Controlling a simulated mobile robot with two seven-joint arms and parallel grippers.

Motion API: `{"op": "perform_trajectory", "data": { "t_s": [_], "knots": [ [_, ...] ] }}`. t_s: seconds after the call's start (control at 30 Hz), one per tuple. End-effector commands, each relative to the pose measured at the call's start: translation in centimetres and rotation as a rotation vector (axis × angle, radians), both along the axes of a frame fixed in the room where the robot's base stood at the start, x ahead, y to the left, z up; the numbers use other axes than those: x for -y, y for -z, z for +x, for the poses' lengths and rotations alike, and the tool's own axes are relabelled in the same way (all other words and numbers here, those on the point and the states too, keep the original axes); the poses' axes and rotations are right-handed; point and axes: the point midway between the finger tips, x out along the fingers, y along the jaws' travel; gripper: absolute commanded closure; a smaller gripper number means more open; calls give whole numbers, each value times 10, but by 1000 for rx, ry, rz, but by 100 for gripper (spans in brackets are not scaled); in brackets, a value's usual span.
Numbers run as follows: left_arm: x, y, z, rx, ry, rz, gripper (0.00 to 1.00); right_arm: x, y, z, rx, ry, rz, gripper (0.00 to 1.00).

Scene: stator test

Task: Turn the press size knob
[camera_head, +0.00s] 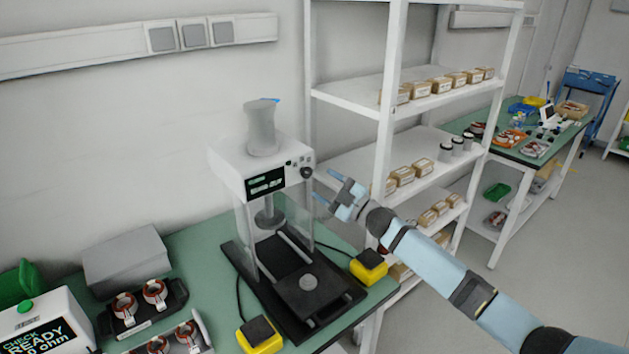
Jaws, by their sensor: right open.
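The press (226,174) stands on the green bench, with a white head, a grey cylinder on top and a dark base. A small dark round knob (306,172) is on the front of its head, right of the display (266,181). My right gripper (324,185) comes in from the right and is open. Its blue-tipped fingers point toward the knob, just to the right of it in the picture. I see nothing between the fingers, and they look apart from the knob. My left gripper is not in view.
Two yellow-and-black boxes (369,267) (259,336) with cables flank the press base. Trays with copper-coloured ring parts (148,305) and a tester reading READY (44,326) are at left. A white shelf rack (386,90) stands close behind my right arm.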

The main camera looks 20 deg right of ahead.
Motion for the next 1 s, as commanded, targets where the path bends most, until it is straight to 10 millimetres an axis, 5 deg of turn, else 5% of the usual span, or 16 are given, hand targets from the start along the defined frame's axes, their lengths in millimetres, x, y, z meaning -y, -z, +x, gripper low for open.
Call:
{"op": "perform_trajectory", "data": {
  "t_s": [0.4, 1.0],
  "knots": [
    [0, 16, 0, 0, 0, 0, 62, 46, 24, -63, -1, 0, -1, 40],
    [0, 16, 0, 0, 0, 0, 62, 51, 24, -70, 0, -1, -1, 40]
  ]
}}
